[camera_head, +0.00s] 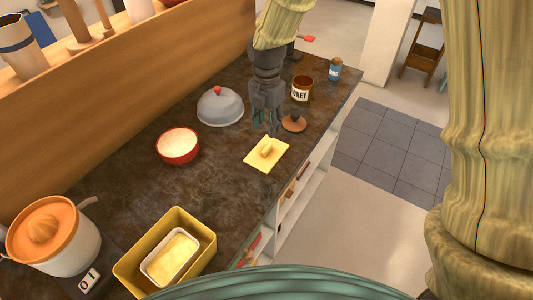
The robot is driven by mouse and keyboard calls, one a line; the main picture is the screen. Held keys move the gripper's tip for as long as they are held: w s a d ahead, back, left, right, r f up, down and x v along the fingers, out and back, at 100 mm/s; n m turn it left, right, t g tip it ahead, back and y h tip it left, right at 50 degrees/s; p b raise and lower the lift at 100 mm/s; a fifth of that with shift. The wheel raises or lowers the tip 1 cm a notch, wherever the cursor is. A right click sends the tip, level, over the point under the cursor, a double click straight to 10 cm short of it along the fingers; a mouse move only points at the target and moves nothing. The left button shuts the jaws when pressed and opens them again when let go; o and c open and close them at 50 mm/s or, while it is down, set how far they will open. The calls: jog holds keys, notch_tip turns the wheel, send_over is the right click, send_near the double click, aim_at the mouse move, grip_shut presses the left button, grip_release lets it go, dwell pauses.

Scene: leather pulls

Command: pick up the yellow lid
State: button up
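The yellow lid (257,160) is a flat square piece with a raised handle on top. It lies on the dark countertop (120,190) near the counter's right-hand edge. My gripper (265,125) points down above the counter, just beyond the lid in the picture. Its two fingers look spread apart with nothing between them, and they do not appear to touch the lid.
A round brown lid (294,124) and a honey jar (302,90) are right of my gripper. A grey dome (220,108) and a red bowl (178,147) stand left.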

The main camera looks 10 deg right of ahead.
aim_at(267, 148)
notch_tip(267, 148, down, 4)
jog(key=shift+a+r+p, duration=0.1)
jog(key=shift+a+p, duration=0.05)
jog(key=shift+p, duration=0.45)
jog(key=shift+f, duration=0.75)
jog(key=shift+w+f+p, duration=0.1)
jog(key=shift+f+p, duration=1.35)
jog(key=shift+f, duration=1.25)
grip_shut()
